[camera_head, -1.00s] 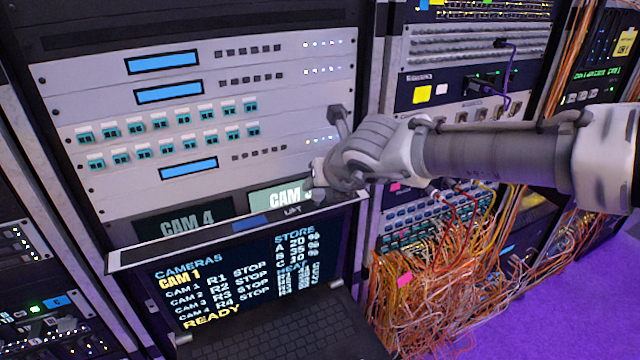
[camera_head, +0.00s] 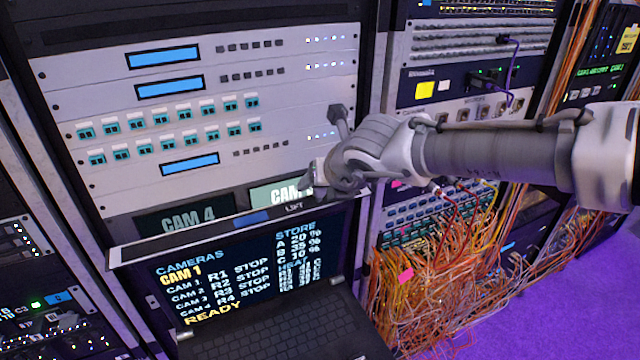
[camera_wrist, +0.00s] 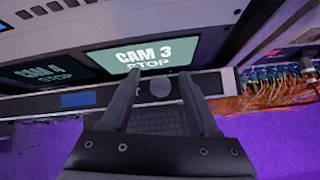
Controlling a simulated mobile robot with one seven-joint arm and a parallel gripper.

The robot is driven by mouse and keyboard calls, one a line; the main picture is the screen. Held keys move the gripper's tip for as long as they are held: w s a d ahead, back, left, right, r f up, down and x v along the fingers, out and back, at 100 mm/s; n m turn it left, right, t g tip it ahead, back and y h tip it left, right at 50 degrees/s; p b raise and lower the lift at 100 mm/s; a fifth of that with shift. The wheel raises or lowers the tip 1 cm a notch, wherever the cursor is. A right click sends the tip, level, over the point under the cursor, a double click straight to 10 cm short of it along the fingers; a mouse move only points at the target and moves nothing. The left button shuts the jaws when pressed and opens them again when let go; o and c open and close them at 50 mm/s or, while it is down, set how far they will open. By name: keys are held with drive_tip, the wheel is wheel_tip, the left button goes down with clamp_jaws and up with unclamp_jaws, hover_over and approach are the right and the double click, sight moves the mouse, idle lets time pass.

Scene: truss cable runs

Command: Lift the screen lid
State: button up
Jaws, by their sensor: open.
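The screen lid (camera_head: 240,262) stands raised above its keyboard (camera_head: 285,330) and shows lit text with CAMERAS, CAM 1 and READY. Its top edge carries a blue patch and the word LIFT. My gripper (camera_head: 318,188) is at the right part of that top edge, in front of the CAM 3 panel. In the wrist view my gripper (camera_wrist: 158,88) is open, with its two fingers apart over the lid's top bar (camera_wrist: 88,100). A round dark spot on the bar shows between the fingers. Whether the fingers touch the lid is unclear.
Behind the lid are the CAM 4 display (camera_head: 185,218) and the CAM 3 display (camera_wrist: 145,55), which reads STOP. A grey rack panel (camera_head: 200,110) with switches rises above. Tangled orange cables (camera_head: 440,270) hang to the right. Purple floor (camera_head: 570,290) is clear at lower right.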

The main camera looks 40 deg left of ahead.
drive_tip(key=shift+r, duration=0.1)
drive_tip(key=shift+d+r, duration=0.3)
drive_tip(key=shift+r, duration=0.1)
drive_tip(key=p+v, duration=0.2)
drive_tip(key=v, duration=1.4)
drive_tip(key=shift+s+d, duration=0.2)
drive_tip(key=shift+s, duration=0.05)
